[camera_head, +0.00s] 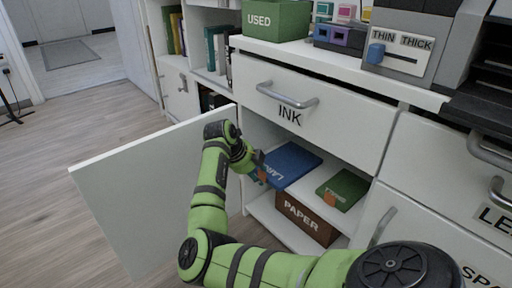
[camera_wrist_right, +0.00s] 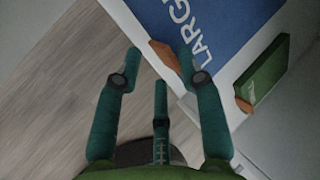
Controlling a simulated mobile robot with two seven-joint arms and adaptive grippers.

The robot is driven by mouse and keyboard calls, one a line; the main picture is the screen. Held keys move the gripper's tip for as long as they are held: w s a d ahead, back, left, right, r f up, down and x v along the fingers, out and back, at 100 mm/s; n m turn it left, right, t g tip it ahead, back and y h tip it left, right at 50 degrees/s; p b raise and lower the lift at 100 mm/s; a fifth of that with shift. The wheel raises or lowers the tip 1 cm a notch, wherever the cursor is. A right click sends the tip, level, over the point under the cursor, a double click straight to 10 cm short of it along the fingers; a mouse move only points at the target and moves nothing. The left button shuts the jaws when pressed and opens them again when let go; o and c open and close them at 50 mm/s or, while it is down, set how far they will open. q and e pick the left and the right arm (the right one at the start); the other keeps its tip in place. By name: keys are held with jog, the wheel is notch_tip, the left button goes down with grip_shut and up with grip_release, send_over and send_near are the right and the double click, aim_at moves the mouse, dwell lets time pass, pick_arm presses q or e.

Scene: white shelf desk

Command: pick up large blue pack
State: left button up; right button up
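The large blue pack (camera_head: 293,160) lies flat on the shelf inside the open cabinet, with white LARGE lettering and an orange tab at its front edge. My right gripper (camera_head: 256,168) is at the pack's front left edge. In the right wrist view, the pack (camera_wrist_right: 225,30) fills the top, and its orange tab (camera_wrist_right: 164,54) appears between the spread fingertips of the right gripper (camera_wrist_right: 158,54). The fingers are apart; I cannot tell whether one touches the tab. My left gripper is not in view.
A smaller green pack (camera_head: 343,189) with an orange tab lies to the right; it also shows in the wrist view (camera_wrist_right: 263,78). A brown PAPER box (camera_head: 304,218) stands below. The open door (camera_head: 140,190) is left of my arm. The INK drawer (camera_head: 320,118) is above.

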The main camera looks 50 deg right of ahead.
jog(key=v, duration=1.2)
jog(key=shift+d, duration=0.1)
